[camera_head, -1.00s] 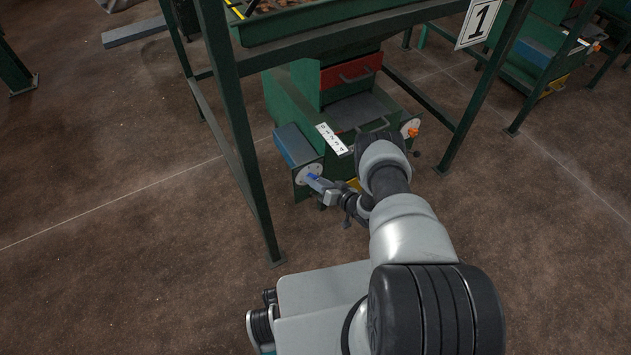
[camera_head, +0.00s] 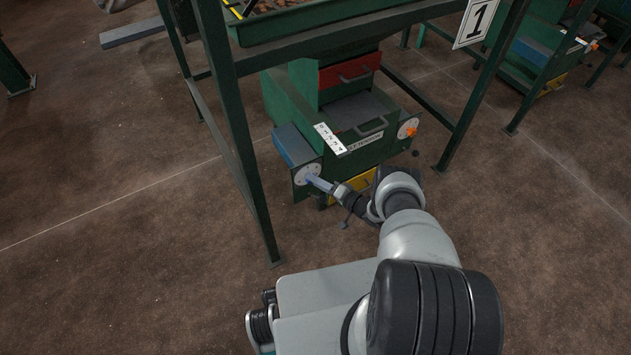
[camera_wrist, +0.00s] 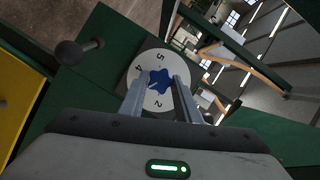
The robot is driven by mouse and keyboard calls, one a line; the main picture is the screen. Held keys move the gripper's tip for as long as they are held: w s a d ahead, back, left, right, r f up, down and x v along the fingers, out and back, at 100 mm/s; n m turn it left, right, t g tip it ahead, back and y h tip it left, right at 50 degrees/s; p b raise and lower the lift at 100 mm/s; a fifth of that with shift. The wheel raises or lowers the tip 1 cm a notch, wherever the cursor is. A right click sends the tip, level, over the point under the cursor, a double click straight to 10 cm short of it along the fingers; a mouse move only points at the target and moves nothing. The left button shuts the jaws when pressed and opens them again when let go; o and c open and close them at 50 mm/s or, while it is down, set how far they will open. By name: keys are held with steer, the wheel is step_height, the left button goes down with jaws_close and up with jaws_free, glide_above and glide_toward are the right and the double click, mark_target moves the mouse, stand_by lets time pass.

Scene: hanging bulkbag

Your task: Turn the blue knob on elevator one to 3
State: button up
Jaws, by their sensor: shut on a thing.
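The blue knob (camera_wrist: 159,82) sits on a white round dial (camera_wrist: 140,77) on the front of the green machine. In the wrist view the dial shows figures, among them 5 and 2, and the view is tilted. My gripper (camera_wrist: 161,85) has one finger on each side of the knob and is shut on it. In the head view my gripper (camera_head: 314,181) reaches the white dial (camera_head: 307,174) from the lower right, and its fingers hide the knob. The green elevator machine (camera_head: 290,105) stands under a frame with a number 1 sign (camera_head: 477,22).
An orange knob (camera_head: 411,131) sits on another dial at the machine's right. A yellow part (camera_head: 352,186) is low on its front. A green frame post (camera_head: 240,150) stands left of the dial. The brown floor (camera_head: 130,250) at left is clear.

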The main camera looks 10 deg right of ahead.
steer(key=shift+w+r, duration=0.1)
stand_by(0.3)
steer(key=o, duration=1)
steer(key=shift+o, duration=0.2)
